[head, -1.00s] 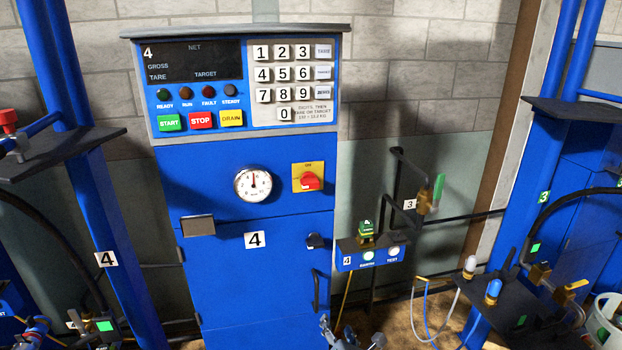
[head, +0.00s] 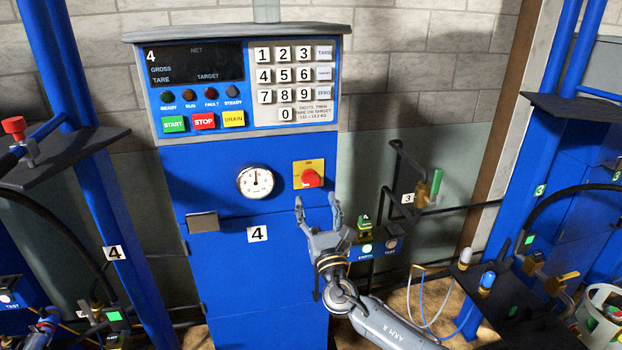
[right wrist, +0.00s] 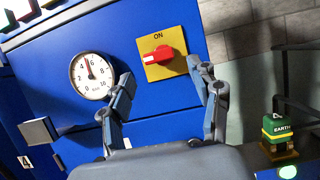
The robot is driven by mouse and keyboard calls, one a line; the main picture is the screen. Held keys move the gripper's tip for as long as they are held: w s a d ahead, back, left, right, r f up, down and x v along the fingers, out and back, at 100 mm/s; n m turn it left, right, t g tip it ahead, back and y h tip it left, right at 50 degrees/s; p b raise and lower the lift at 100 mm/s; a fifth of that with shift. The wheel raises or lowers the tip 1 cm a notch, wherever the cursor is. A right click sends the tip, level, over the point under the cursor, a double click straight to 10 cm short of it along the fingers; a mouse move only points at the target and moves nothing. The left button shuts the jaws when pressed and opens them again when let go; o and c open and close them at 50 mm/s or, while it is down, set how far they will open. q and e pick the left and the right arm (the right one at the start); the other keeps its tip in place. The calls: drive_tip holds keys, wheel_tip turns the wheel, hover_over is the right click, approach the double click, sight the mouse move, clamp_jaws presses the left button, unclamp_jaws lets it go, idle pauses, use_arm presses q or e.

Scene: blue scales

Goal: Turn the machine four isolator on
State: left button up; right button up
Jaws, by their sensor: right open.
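The isolator is a red rotary knob (head: 312,178) on a yellow square plate (head: 300,166) on the blue machine four cabinet (head: 230,285). In the right wrist view the red knob (right wrist: 157,56) shows its handle lying roughly sideways, with "ON" printed above it on the yellow plate (right wrist: 178,37). My right gripper (head: 318,204) is open and empty, just below the knob in the head view. In the right wrist view its fingers (right wrist: 160,75) are spread, with the knob beyond and between them, apart from both. My left gripper is not in view.
A round dial (head: 256,181) sits left of the isolator. A grey box-like handle (head: 202,222) juts out further left. The green earth clamp (head: 364,226) stands on a small box to the right, near black pipes (head: 396,165). The keypad panel (head: 291,83) is above.

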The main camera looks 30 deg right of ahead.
sight(311, 185)
drive_tip(key=p+x, duration=0.1)
drive_tip(key=x, duration=0.5)
drive_tip(key=shift+w+d, duration=0.1)
drive_tip(key=shift+w, duration=0.15)
drive_tip(key=c, duration=1.2)
